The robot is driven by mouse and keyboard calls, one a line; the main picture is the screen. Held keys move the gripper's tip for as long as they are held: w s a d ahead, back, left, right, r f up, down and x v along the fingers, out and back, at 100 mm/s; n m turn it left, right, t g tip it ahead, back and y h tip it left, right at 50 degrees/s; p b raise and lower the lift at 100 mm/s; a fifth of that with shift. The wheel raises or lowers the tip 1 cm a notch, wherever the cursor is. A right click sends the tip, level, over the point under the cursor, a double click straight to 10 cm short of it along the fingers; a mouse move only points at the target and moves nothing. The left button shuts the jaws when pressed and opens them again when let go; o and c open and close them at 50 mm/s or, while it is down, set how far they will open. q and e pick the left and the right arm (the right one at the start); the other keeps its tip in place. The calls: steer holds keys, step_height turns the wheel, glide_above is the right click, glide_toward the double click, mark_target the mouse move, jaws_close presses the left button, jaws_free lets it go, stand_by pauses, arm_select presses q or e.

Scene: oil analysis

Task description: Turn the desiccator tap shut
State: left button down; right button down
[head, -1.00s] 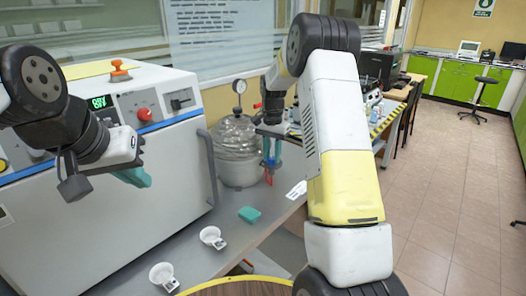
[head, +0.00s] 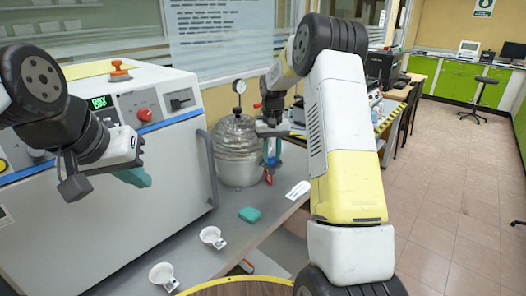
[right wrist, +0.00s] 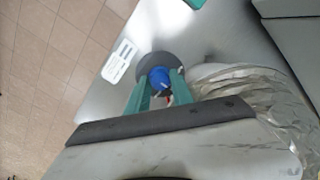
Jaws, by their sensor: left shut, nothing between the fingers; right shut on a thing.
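The desiccator (head: 237,168), a rounded silvery vessel with wrinkled upper walls and a gauge (head: 239,87) on top, stands on the grey bench. My right gripper (head: 271,158) is just right of it, with teal fingers pointing down. In the right wrist view its fingers (right wrist: 160,95) are shut around a blue piece (right wrist: 158,77) with a small red and white bit. A red end (head: 268,178) shows below the fingers. I cannot tell whether this piece is the tap. A small red part (head: 257,105) shows near the gauge. My left gripper (head: 134,177) is shut and empty before the white machine.
The big white machine (head: 150,190) stands left of the desiccator. Two small white dishes (head: 212,237) (head: 163,275) and a teal block (head: 249,214) lie on the front bench. A white tag (head: 298,190) lies near the bench edge. The floor at right is open.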

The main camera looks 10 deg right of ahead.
mark_target(272, 158)
stand_by(0.5)
steer(key=c, duration=1.4)
jaws_free()
steer(key=shift+r, duration=0.15)
step_height(272, 158, up, 8)
steer(key=shift+f, duration=0.2)
